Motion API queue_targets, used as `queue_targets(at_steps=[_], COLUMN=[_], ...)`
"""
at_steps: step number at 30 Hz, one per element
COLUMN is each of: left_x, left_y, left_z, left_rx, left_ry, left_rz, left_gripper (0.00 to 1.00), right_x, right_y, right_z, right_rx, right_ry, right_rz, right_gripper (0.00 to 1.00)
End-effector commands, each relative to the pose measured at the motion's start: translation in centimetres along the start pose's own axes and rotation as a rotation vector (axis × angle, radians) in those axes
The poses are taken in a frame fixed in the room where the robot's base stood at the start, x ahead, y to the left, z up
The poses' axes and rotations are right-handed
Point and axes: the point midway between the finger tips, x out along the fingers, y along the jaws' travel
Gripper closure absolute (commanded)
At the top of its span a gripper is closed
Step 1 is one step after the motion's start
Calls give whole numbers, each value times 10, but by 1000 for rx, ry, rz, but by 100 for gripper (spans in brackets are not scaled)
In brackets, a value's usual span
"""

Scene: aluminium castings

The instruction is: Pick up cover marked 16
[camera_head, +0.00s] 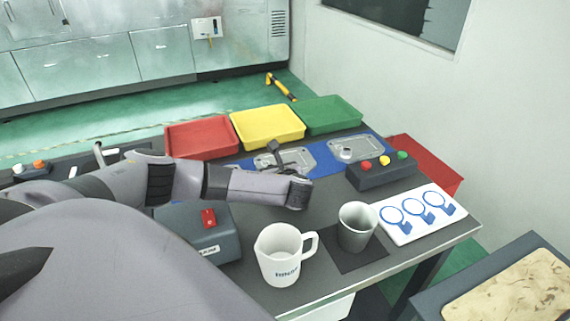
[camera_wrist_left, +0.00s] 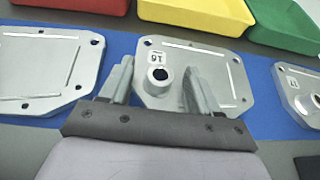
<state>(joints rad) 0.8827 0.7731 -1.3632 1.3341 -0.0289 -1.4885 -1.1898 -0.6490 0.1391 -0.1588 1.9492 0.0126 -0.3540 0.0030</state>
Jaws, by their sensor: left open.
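The cover marked 16 (camera_wrist_left: 212,78) is a grey metal plate with a round, holed boss and a white label that reads upside down. It lies on the blue mat (camera_wrist_left: 118,44), in the middle of the left wrist view. In the head view a cover (camera_head: 265,161) shows partly behind my left gripper (camera_head: 284,153). In the left wrist view my left gripper (camera_wrist_left: 158,82) is open, its fingers on either side of the boss. I cannot tell whether they touch the cover. My right gripper is not in view.
Another cover (camera_wrist_left: 40,75) lies to the left and one (camera_wrist_left: 303,95) to the right. Red (camera_head: 200,139), yellow (camera_head: 268,126) and green (camera_head: 331,114) trays stand behind. A button box (camera_head: 381,172), white mug (camera_head: 280,262) and grey cup (camera_head: 356,229) stand nearer.

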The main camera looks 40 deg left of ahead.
Motion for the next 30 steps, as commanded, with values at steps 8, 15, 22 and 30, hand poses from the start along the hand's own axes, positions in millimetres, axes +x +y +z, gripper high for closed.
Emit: queue_targets(at_steps=[8,15,22,30], left_x=[0,0,-2,-17], left_y=[0,0,0,-1], left_z=[0,2,8,44], left_rx=[0,-2,-4,-8], left_ry=[0,-3,-3,-4], left_rz=[0,0,0,-2], left_gripper=[100,100,100,100], right_x=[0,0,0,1], right_y=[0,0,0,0], right_z=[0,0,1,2], right_rx=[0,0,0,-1], right_ry=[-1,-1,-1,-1], right_rz=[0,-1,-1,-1], right_gripper=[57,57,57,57])
